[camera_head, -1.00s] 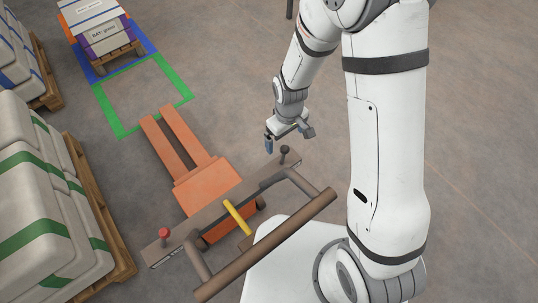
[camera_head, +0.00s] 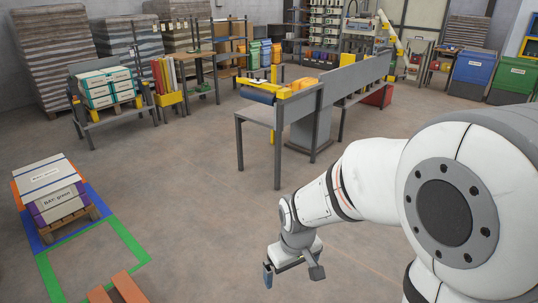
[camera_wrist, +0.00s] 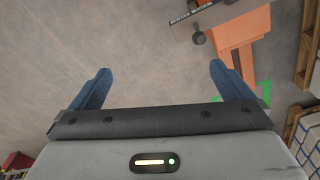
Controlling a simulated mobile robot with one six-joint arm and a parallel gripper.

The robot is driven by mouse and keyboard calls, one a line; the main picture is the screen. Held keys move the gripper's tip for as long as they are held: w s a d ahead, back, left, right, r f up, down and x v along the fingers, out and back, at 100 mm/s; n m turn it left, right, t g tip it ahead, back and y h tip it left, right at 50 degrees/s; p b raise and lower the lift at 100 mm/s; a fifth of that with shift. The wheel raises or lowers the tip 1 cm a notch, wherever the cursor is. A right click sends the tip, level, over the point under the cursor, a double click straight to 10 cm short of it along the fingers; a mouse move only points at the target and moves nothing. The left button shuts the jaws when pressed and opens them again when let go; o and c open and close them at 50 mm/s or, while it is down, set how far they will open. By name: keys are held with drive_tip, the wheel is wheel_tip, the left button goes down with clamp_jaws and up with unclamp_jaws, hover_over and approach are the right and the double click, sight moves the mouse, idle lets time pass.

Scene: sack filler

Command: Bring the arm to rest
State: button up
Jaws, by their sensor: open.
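My gripper (camera_head: 292,277) hangs at the end of my white arm, low in the middle of the head view, above bare floor. In the wrist view its two blue fingers (camera_wrist: 160,85) stand wide apart with nothing between them. The gripper is open and empty. My arm is bent, with its large shoulder joint at the right of the head view.
An orange pallet truck (camera_wrist: 240,40) is near the gripper; its fork tips (camera_head: 118,290) show at lower left. A green floor frame (camera_head: 143,255) and a loaded pallet (camera_head: 92,213) lie left. A grey conveyor bench (camera_head: 262,116) stands behind. Floor between is clear.

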drive_tip(key=s+d+r+m+t, duration=0.1)
drive_tip(key=s+d+r+m, duration=0.4)
drive_tip(key=s+d+r, duration=0.5)
drive_tip(key=shift+r, duration=0.35)
drive_tip(key=shift+c, duration=0.2)
